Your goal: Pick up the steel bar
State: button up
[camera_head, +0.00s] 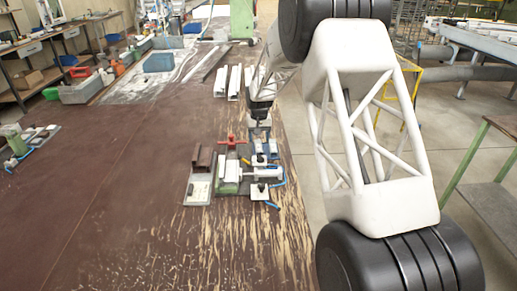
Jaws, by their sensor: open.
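I cannot tell for sure which piece is the steel bar. A dark rusty-brown bar-shaped piece (203,157) lies at the back of a grey plate at the left of the clamp fixture (229,187). Several pale bars (234,82) lie on the bench farther back. My gripper (261,134) is small in view, pointing down just behind and to the right of the fixture, right of the brown piece. It is open and apart from the brown piece. My arm hides part of the bench's right side.
The fixture carries a red handle (232,140), a green block, a clamp with a metal cylinder (268,172) and blue hoses. Another small green device (15,143) stands at the left edge. Bins and blocks (158,63) are at the back. The worn brown bench top (110,210) is clear at left and front.

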aim_at(259, 146)
jog(key=shift+a+f, duration=0.1)
jog(key=shift+f, duration=2.45)
jog(key=c, duration=1)
jog(key=shift+r, duration=0.15)
jog(key=shift+c, duration=0.2)
notch_tip(259, 146, up, 10)
jog(key=shift+a+f, duration=0.1)
jog(key=shift+f, duration=0.1)
jog(key=s+a+f, duration=0.1)
jog(key=s+a, duration=0.4)
jog(key=a, duration=0.6)
jog(key=shift+s+a+f+m, duration=0.2)
jog(key=shift+s+m, duration=0.1)
jog(key=shift+s, duration=0.1)
